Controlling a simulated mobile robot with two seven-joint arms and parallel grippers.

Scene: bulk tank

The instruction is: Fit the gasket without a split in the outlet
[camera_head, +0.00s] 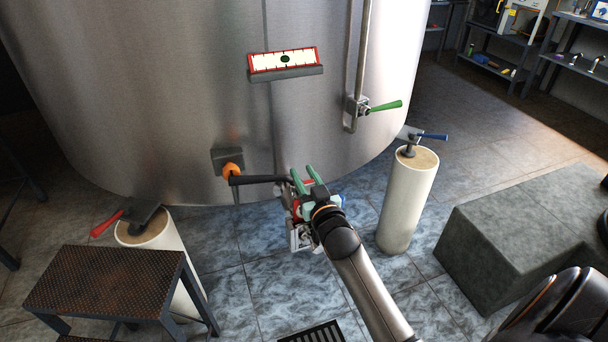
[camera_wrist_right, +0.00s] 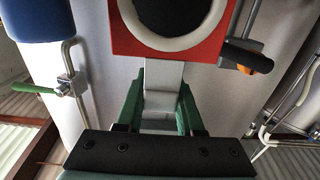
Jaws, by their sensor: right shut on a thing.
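My right gripper (camera_head: 302,176) has green fingers and is beside the tank's lower front. In the wrist view the gripper (camera_wrist_right: 160,100) is shut on a white tab (camera_wrist_right: 162,77). The tab joins a red square piece (camera_wrist_right: 125,42) with a white ring (camera_wrist_right: 178,45) around a dark centre, which looks like the gasket; its top is cut off. I cannot tell whether the ring has a split. An orange fitting (camera_head: 232,172) with a dark bar sits low on the tank, left of the gripper, probably the outlet. My left gripper is not in view.
The steel tank (camera_head: 170,80) fills the back, with a gauge panel (camera_head: 285,62) and a green-handled valve (camera_head: 383,106). White pillars (camera_head: 402,205) stand either side, topped with blue-handled and red-handled pieces. A rusty step (camera_head: 105,282) and a grey block (camera_head: 530,235) flank the tiled floor.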

